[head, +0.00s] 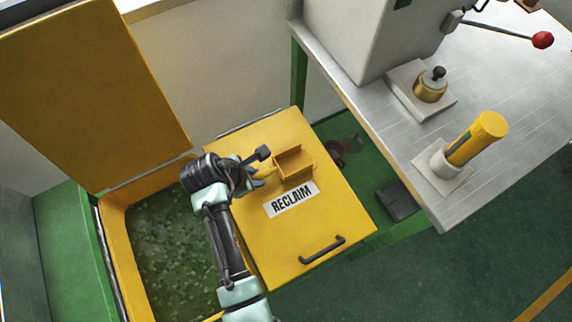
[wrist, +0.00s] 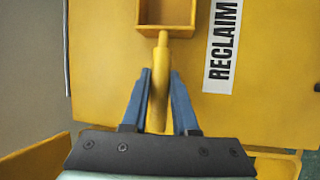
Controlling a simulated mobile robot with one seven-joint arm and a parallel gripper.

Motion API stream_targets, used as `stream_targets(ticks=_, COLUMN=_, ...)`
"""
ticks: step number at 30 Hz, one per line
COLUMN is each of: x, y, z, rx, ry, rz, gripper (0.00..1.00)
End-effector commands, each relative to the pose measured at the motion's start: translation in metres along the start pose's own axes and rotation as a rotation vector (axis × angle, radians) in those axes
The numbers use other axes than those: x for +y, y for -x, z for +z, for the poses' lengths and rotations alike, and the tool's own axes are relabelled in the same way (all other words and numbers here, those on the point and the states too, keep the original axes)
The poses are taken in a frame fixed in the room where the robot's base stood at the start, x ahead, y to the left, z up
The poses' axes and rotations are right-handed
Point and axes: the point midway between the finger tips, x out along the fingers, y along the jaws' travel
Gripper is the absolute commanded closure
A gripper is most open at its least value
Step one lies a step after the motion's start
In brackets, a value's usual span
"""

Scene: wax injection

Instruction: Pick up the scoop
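The yellow scoop (head: 293,163) lies on the closed yellow lid (head: 320,225) marked RECLAIM. It has a square open box and a round handle. In the wrist view the scoop's box (wrist: 166,15) is at the top, and its handle (wrist: 160,75) runs down towards me. My gripper (wrist: 161,73) has its two blue fingers on either side of the handle, with narrow gaps beside it; it looks open. In the head view my gripper (head: 260,177) is at the handle end of the scoop, and my wrist partly hides the fingers.
An open bin (head: 165,250) with green pellets lies left of the lid, its raised yellow cover (head: 90,90) behind. A black handle (head: 321,249) is on the lid's front. A metal table (head: 510,120) at right carries a machine, a brass part (head: 430,88) and a yellow cylinder (head: 478,138).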

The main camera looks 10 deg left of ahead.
Motion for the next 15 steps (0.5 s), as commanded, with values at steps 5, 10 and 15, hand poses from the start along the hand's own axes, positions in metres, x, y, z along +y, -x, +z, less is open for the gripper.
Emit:
stream_targets(ticks=5, x=-0.0002, y=0.0001, z=-0.0001, rx=0.0, ry=0.0, rz=0.0, gripper=1.0)
stream_targets(ticks=10, x=-0.0002, y=0.0001, z=-0.0002, rx=0.0, ry=0.0, rz=-0.001, gripper=1.0)
stream_targets(ticks=15, x=0.0002, y=0.0004, z=0.0002, rx=-0.001, ry=0.0, rz=0.001, gripper=1.0)
